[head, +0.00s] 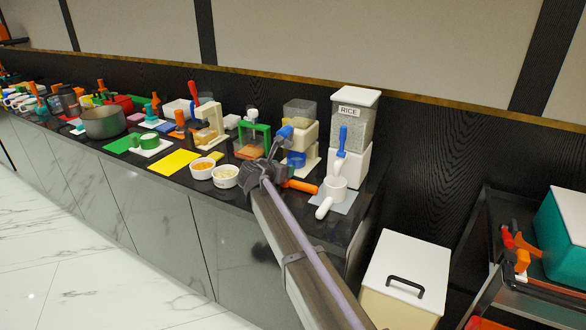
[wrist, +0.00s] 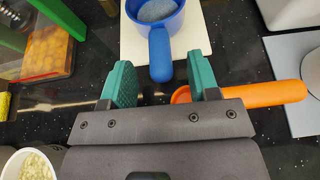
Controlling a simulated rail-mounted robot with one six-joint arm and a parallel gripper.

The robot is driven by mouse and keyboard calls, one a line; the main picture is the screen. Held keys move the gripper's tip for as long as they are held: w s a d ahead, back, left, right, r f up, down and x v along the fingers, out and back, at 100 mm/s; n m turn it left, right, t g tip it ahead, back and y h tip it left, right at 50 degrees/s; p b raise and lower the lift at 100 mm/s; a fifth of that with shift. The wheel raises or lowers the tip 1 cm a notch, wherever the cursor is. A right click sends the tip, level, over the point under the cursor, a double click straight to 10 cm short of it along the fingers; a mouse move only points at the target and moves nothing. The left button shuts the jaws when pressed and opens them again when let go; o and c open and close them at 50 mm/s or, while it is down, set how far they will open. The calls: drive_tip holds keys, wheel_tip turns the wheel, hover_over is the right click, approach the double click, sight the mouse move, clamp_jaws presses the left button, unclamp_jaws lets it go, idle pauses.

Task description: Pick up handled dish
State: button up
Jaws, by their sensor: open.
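A blue handled dish (wrist: 160,22) holds grey-blue contents and sits on a white board (wrist: 195,30). Its handle (wrist: 160,58) points toward me and shows between my fingers; I cannot tell whether it is level with them. The dish also shows in the head view (head: 296,160). My gripper (wrist: 163,75) is open, with teal finger pads either side of the handle and nothing held. In the head view my gripper (head: 272,160) is over the counter. An orange-handled dish (wrist: 285,93) lies by the right finger, its bowl partly hidden. A white handled dish (head: 335,187) sits on a grey mat.
A rice dispenser (head: 352,135) stands behind the white dish. A green-framed stand (head: 254,138) is left of the blue dish. Two white bowls of food (head: 203,168) sit near the counter's front edge. A lidded bin (head: 405,270) and a cart (head: 515,250) stand right.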

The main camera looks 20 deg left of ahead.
drive_tip(key=shift+s, duration=0.1)
clamp_jaws()
idle(0.3)
drive_tip(key=shift+r, duration=0.1)
wheel_tip(320, 180, up, 3)
drive_tip(key=p, duration=0.3)
drive_tip(key=shift+r+p, duration=0.2)
drive_tip(key=shift+p, duration=0.1)
drive_tip(key=shift+s+r+p, duration=0.2)
drive_tip(key=shift+r+p, duration=0.15)
drive_tip(key=s+a, duration=0.1)
drive_tip(key=s, duration=0.4)
drive_tip(key=s+a, duration=0.1)
drive_tip(key=s, duration=0.5)
drive_tip(key=s+a, duration=0.1)
drive_tip(key=s, duration=0.5)
drive_tip(key=shift+s+a+f+b, duration=0.1)
drive_tip(key=shift+a+f+b, duration=0.2)
drive_tip(key=shift+f+b, duration=0.05)
